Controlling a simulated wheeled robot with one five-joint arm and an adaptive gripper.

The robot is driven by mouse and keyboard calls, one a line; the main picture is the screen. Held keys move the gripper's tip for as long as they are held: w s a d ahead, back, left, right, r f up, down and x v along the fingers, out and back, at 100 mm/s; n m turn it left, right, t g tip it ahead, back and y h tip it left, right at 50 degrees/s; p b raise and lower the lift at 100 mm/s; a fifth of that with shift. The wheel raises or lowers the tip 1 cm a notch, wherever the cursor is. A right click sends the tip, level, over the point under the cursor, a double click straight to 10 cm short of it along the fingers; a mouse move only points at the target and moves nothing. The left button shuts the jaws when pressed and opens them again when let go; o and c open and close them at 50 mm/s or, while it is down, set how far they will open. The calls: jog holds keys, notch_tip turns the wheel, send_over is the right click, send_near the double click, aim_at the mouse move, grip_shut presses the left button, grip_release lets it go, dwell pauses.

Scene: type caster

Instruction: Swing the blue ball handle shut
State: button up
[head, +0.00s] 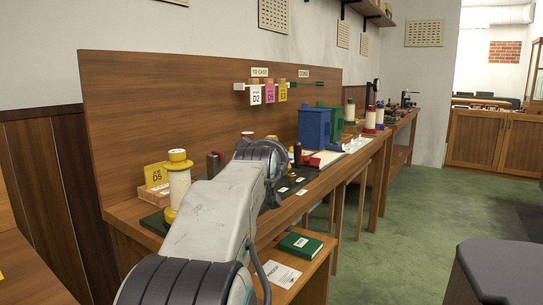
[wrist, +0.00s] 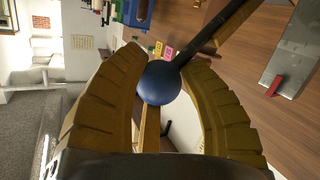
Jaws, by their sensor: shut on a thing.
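In the wrist view, the blue ball handle (wrist: 159,83) is a round dark-blue knob on the end of a dark rod (wrist: 220,28). The rod runs from the ball toward the upper right. My gripper (wrist: 166,58) has its two ribbed, tan fingers curved around the ball, one on each side, shut on it. In the head view my own arm covers the middle of the bench, and I cannot make out the ball or my fingertips there.
In the head view, a wooden bench with a back panel (head: 180,110) runs along the wall. A yellow-ended spool (head: 178,185) stands left of my arm. A blue box (head: 314,127) and a green box stand beyond it. Green floor (head: 420,225) is open on the right, near a dark seat (head: 500,270).

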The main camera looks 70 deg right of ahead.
jog(key=shift+s+f, duration=0.1)
jog(key=o, duration=1.2)
jog(key=shift+d, duration=0.1)
jog(key=shift+o, duration=0.2)
jog(key=v, duration=1.2)
jog(key=shift+c, duration=0.4)
